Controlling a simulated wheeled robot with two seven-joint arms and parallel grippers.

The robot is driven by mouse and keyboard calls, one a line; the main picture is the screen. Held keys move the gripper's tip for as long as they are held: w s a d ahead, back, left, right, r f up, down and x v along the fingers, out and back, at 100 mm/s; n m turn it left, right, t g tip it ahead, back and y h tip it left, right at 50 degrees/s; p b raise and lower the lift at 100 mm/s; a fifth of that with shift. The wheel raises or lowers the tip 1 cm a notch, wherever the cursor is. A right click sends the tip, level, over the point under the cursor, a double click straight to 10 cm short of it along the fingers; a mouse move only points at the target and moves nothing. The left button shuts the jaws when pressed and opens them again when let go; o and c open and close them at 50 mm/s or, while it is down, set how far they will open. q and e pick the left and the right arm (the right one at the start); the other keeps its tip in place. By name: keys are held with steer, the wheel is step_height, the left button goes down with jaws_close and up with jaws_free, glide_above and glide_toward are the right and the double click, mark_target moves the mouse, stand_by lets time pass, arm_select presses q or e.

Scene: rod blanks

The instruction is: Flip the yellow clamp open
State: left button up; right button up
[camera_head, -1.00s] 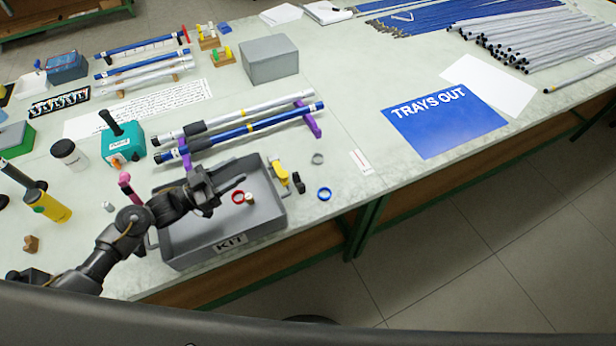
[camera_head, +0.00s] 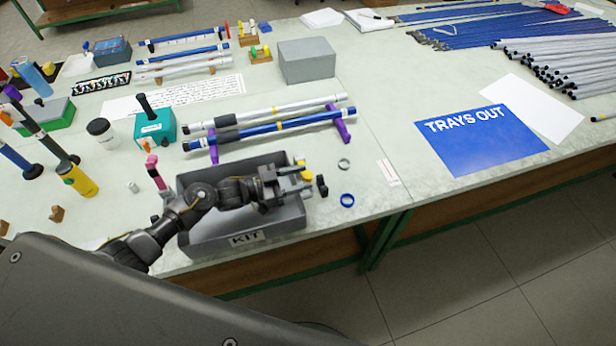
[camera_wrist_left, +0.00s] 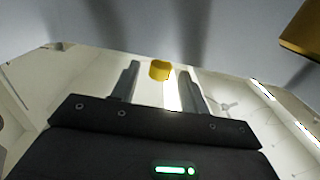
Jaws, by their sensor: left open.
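The yellow clamp (camera_head: 307,174) is at the right end of the grey kit tray (camera_head: 285,228), partly hidden behind my left gripper. My left gripper (camera_head: 300,182) is over the right part of the tray, its fingers pointing right, close to the clamp. In the left wrist view the open fingers (camera_wrist_left: 158,88) stand apart, and a yellow piece (camera_wrist_left: 159,70) shows in the gap between their tips. I cannot tell whether they touch it. Another yellow piece (camera_wrist_left: 303,32) shows at the upper right there. My right gripper is not in view.
A black piece (camera_head: 321,185) and a blue ring (camera_head: 347,200) lie right of the tray, with a grey ring (camera_head: 344,164) behind. Two rods (camera_head: 275,125) rest on purple stands behind it. A pink-topped tool (camera_head: 155,172) stands to the left. The table's front edge is close.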

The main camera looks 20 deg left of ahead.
arm_select(q)
steer(key=shift+x, duration=1.4)
steer(key=shift+c, duration=0.4)
jaws_close()
